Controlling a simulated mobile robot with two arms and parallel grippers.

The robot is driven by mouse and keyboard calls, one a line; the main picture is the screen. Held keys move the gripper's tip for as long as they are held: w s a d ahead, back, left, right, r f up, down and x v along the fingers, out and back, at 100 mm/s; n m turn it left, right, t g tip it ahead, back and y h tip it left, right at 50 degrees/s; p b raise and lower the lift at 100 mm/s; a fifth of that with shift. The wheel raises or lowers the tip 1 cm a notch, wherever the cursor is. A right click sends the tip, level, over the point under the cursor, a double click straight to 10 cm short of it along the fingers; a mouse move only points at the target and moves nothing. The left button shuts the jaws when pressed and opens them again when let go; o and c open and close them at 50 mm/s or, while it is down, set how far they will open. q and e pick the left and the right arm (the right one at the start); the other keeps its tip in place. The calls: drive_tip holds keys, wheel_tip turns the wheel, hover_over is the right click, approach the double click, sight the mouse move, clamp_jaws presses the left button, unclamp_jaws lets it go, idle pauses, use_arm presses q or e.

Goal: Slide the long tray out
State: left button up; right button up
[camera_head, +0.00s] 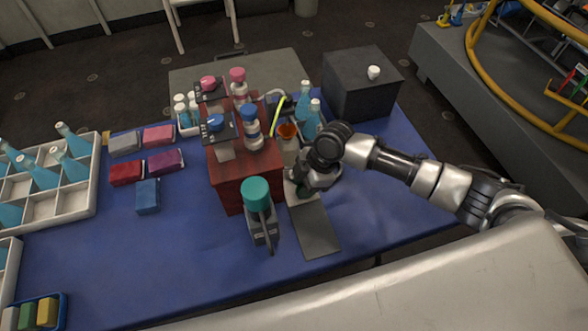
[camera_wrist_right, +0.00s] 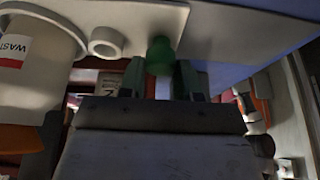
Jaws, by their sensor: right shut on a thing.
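The long tray is a pale, narrow plate (camera_head: 290,190) lying along the right side of the reddish block (camera_head: 228,180) on the blue table. In the right wrist view its underlit pale surface (camera_wrist_right: 215,40) carries a green knob (camera_wrist_right: 160,52) and a cup labelled WASTE (camera_wrist_right: 35,50). My right gripper (camera_head: 302,190) is at the tray's near end, and its fingers (camera_wrist_right: 160,80) are closed around the green knob. The gripper and wrist hide part of the tray in the head view. My left gripper does not show.
A flat grey strip (camera_head: 314,230) extends from the tray's near end toward the table's front edge and is bare. A teal-capped device (camera_head: 258,205) stands just left of it. Blue bottles (camera_head: 311,120) stand behind my wrist. A dark box (camera_head: 361,88) stands back right.

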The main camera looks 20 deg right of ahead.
drive_tip(key=shift+s, duration=0.15)
drive_tip(key=shift+s+d+p, duration=0.15)
drive_tip(key=shift+s+p, duration=1.8)
drive_tip(key=shift+s, duration=0.55)
drive_tip(key=shift+s+d+p, duration=0.15)
drive_tip(key=shift+s+p, duration=2.25)
drive_tip(key=shift+s, duration=1.95)
drive_tip(key=o, duration=0.7)
drive_tip(key=shift+w, duration=0.1)
wheel_tip(320, 180, up, 7)
drive_tip(key=p, duration=0.7)
